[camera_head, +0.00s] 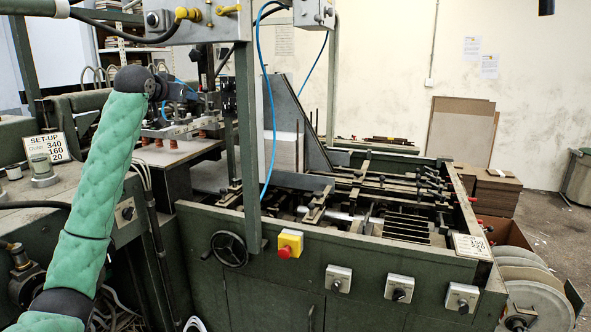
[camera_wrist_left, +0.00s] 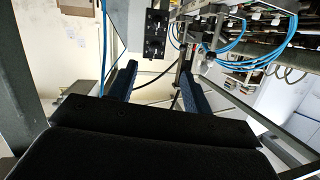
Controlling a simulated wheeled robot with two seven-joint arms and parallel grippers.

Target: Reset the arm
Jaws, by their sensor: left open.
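My left arm (camera_head: 92,190), in green padded covering, rises from the lower left of the head view, its black joint (camera_head: 135,80) in front of the machine's upper left part. The gripper beyond that joint cannot be made out clearly there. In the left wrist view my left gripper (camera_wrist_left: 158,68) is open, its two dark blue fingers spread apart with nothing held between them. My right arm and gripper are in neither view.
The green feeder machine (camera_head: 300,255) fills the middle, with an upright post (camera_head: 248,140), a stack of sheets (camera_head: 285,150) and a red stop button (camera_head: 284,252). Blue hoses (camera_head: 270,110) hang near the post; they also show in the wrist view (camera_wrist_left: 240,64). Open floor lies at right.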

